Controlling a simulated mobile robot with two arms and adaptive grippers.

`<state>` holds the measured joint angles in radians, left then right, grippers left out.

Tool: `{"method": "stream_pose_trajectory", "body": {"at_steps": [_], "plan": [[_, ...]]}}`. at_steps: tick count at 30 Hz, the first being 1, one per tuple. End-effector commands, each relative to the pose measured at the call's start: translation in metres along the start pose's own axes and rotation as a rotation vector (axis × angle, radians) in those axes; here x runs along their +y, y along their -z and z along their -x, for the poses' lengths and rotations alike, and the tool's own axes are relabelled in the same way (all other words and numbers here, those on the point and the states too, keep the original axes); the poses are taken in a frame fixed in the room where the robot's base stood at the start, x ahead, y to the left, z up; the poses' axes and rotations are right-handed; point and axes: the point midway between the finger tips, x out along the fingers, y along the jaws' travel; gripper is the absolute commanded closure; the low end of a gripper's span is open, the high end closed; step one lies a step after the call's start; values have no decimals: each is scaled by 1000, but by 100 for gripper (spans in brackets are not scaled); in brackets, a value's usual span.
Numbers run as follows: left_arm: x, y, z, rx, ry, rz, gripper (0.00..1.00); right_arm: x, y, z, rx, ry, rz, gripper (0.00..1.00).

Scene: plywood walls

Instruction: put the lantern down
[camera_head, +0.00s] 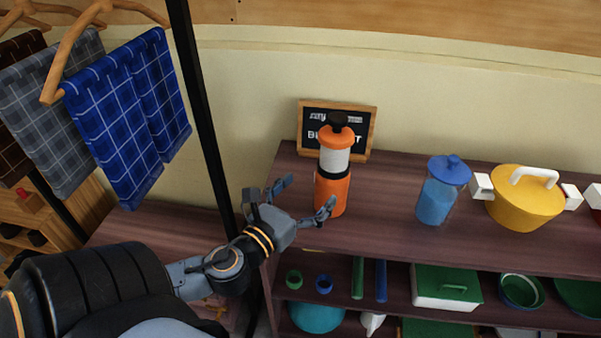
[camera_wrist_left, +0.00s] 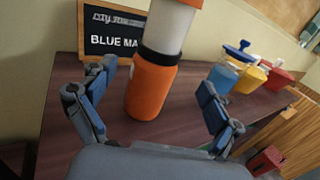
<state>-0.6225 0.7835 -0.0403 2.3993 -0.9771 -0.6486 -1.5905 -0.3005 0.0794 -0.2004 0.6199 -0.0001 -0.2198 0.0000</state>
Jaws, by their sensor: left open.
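The lantern (camera_head: 333,186) has an orange base, a white middle and an orange top with a dark knob. It stands upright on the dark wooden shelf top (camera_head: 385,212), near its left end. In the left wrist view the lantern (camera_wrist_left: 152,92) is between and just beyond the fingers, with its top out of frame. My left gripper (camera_head: 305,197) is open, its fingers spread on the near left side of the lantern. In the left wrist view the left gripper (camera_wrist_left: 152,105) shows a gap between its fingers and the lantern. My right gripper is not in view.
A framed chalkboard sign (camera_head: 364,127) stands behind the lantern. To the right are a blue jar (camera_head: 436,203) and a yellow pot (camera_head: 525,207). A dark post (camera_head: 203,110) and hanging blue cloth (camera_head: 128,120) are at left. Lower shelves hold several items, including a green-lidded box (camera_head: 447,286).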

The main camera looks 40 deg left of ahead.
Motion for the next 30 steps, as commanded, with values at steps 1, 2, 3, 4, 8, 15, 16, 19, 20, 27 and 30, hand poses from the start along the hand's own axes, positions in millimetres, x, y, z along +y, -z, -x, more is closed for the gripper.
{"method": "stream_pose_trajectory", "body": {"at_steps": [1,2,3,4,8,15,16,19,20,27,30], "plan": [[0,3,7,4,-1,2,10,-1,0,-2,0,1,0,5],[0,2,10,3,-1,2,10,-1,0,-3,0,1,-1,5],[0,2,13,3,-1,1,10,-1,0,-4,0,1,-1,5],[0,2,15,2,-1,1,10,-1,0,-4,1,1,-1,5],[0,0,22,0,-1,1,10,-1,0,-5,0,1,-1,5],[0,0,24,0,-1,0,10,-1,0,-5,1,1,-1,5],[0,0,24,0,-1,0,10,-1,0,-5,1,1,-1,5],[0,0,24,0,-1,0,10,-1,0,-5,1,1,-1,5],[0,0,24,0,-1,0,10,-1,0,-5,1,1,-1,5],[0,0,24,0,-1,0,10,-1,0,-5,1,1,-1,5],[0,0,24,0,-1,0,10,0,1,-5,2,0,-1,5]]}}
